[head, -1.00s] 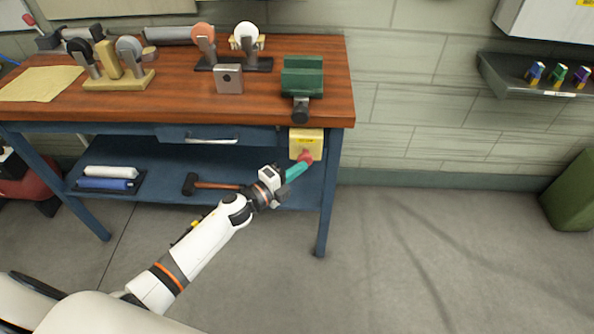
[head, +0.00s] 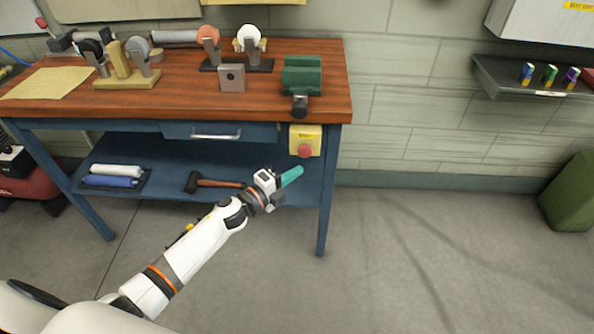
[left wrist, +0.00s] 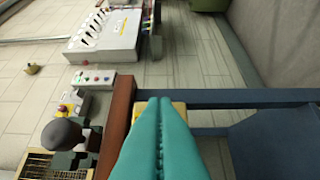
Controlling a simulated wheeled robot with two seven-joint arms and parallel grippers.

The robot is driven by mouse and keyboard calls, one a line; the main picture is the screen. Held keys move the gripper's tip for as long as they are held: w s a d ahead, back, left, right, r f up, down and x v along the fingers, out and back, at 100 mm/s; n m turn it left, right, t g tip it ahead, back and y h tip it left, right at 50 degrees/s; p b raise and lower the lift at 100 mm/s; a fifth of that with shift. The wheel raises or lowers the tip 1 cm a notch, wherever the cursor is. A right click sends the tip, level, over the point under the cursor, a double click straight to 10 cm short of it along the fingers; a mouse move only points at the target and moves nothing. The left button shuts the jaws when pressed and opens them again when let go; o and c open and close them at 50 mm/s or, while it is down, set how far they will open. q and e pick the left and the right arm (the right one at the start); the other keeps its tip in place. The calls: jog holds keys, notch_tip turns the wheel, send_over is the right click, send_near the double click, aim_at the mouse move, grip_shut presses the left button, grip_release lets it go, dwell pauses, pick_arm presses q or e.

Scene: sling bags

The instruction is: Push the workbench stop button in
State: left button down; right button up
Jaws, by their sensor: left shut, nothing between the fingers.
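The stop button (head: 304,151) is a red knob on the front of a yellow box (head: 313,135). The box hangs under the right front corner of the workbench (head: 180,105). My left gripper (head: 297,171) has teal fingers, pressed together and empty. In the head view its tips show just below the button, with a small gap between. In the left wrist view the closed fingers (left wrist: 161,105) point at the yellow box (left wrist: 180,112) and hide most of it; the red button is not seen there. My right gripper is not in view.
A green vise (head: 301,76) stands on the bench corner above the box. A hammer (head: 215,183) and rolls (head: 112,176) lie on the lower shelf. A blue bench leg (head: 326,205) stands to the right. The floor in front is clear.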

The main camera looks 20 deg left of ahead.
pick_arm(q)
jog(key=v, duration=0.8)
jog(key=shift+a+f, duration=0.15)
jog(key=shift+a, duration=0.2)
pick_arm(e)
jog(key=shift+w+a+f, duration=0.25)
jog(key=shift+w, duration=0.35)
